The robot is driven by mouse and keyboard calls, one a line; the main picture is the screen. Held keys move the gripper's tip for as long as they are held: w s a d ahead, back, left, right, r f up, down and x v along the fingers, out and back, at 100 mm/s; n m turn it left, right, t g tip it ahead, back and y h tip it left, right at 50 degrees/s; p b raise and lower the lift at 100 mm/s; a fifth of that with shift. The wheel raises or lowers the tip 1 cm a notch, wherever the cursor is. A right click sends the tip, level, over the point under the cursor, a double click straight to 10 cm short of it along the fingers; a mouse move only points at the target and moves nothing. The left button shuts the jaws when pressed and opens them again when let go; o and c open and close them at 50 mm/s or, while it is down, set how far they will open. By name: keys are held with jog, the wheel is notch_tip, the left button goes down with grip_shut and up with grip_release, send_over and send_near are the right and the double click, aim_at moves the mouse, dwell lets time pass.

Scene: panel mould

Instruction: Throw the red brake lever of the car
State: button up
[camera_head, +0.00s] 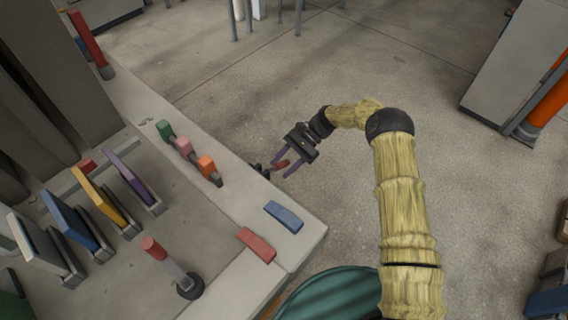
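A small red piece (282,164) shows between the fingertips, beside a dark fitting (262,169) at the bench's side. It looks like a lever's red end; most of its shaft is hidden or too small to make out. Another lever with a red grip (154,248) leans up-left from a round black base on the bench. I cannot tell from a label which is the brake lever.
The grey bench (230,200) holds green, pink and orange-topped switches (187,149), several coloured upright plates (100,197), and flat blue (284,216) and red (257,245) blocks. A long red bar (86,38) stands at top left.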

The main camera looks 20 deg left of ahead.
jog(key=b+v, duration=0.2)
jog(key=v, duration=1)
dwell(0.7)
